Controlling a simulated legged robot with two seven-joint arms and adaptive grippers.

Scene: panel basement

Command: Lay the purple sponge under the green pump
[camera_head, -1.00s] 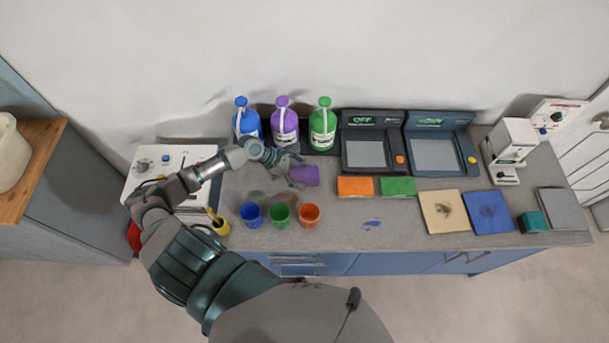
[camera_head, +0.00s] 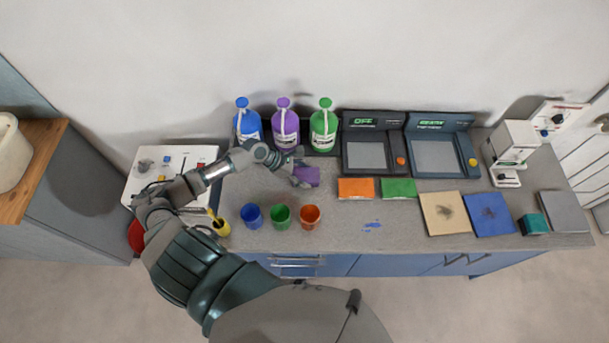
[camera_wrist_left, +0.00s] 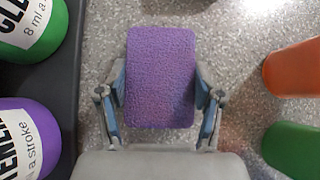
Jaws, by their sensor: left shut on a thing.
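The purple sponge (camera_head: 308,176) is a flat rounded block. My left gripper (camera_head: 297,176) is shut on it, and in the left wrist view the sponge (camera_wrist_left: 160,78) sits between the two fingers (camera_wrist_left: 160,98). The green pump (camera_head: 323,130) is a green bottle with a pump top, at the right end of a row of three bottles by the wall. The sponge is on the near side of that bottle, a little to its left and apart from it. In the wrist view part of the green pump (camera_wrist_left: 28,27) shows at top left. My right gripper is not seen.
The purple bottle (camera_head: 285,130) and blue bottle (camera_head: 247,124) stand left of the green one on a dark tray. Orange (camera_head: 356,188) and green (camera_head: 398,188) sponges lie to the right. Blue, green and orange cups stand nearer the front. Worktop is clear around the gripper.

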